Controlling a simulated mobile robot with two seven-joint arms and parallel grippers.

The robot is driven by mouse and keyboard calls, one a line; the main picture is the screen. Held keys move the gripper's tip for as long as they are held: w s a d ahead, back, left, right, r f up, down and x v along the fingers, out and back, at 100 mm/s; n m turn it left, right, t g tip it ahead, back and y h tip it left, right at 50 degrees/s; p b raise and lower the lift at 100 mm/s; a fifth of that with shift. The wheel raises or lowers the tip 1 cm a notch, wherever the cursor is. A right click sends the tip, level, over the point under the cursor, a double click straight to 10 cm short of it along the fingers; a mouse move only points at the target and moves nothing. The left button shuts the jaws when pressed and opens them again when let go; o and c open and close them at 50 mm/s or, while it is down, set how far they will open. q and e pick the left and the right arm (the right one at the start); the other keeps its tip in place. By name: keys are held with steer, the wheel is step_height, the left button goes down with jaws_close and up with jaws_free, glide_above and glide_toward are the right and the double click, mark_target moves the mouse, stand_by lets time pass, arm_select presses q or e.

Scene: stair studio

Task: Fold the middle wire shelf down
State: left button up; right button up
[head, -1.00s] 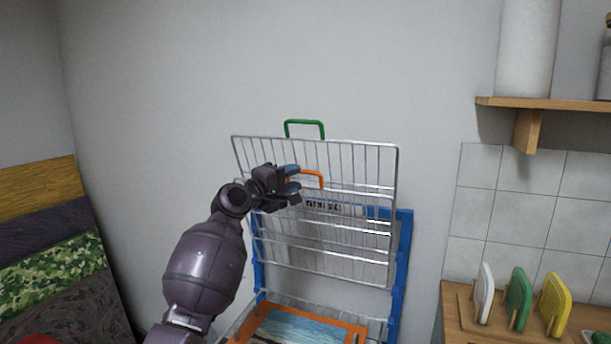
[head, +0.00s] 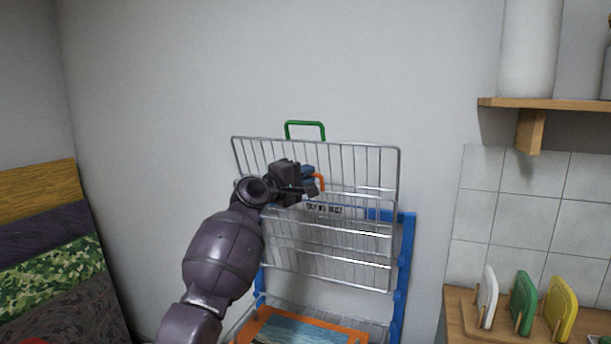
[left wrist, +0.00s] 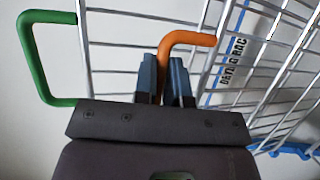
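The middle wire shelf (head: 350,245) stands folded up, nearly upright, on the blue-framed drying rack (head: 403,270). Its orange handle (head: 321,183) is at its top edge and also shows in the left wrist view (left wrist: 188,38). My left gripper (head: 309,178) is at this handle. In the left wrist view its two blue fingers (left wrist: 165,78) lie close on either side of the handle's stem and look shut on it. The gripper hides part of the handle in the head view. My right gripper is in neither view.
Another raised wire shelf with a green handle (head: 305,124) stands behind. Below, an orange-framed picture (head: 300,330) lies on a lower wire shelf. At right are a wooden wall shelf (head: 545,104) and a counter with upright boards (head: 523,303). Patterned panels (head: 45,260) lean at left.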

arm_select(q)
steer(key=shift+s+f, duration=0.1)
jaws_close()
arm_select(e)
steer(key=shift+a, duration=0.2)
arm_select(q)
steer(key=s+a+f+m+t+h+b, duration=0.1)
steer(key=s+a+f+b, duration=0.2)
steer(key=s+f, duration=0.4)
steer(key=s+a+f+m+t+h+b, duration=0.1)
steer(key=s+a+f+h+b, duration=0.1)
steer(key=s+f+b, duration=0.3)
steer(key=s+a+f, duration=0.1)
steer(key=s+f, duration=0.2)
steer(key=s, duration=0.3)
steer(key=shift+s, duration=0.15)
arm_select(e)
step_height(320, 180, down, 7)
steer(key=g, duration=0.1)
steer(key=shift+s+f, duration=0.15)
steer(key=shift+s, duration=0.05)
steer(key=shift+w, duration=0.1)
arm_select(q)
steer(key=o, duration=0.6)
jaws_free()
steer(key=shift+o, duration=0.2)
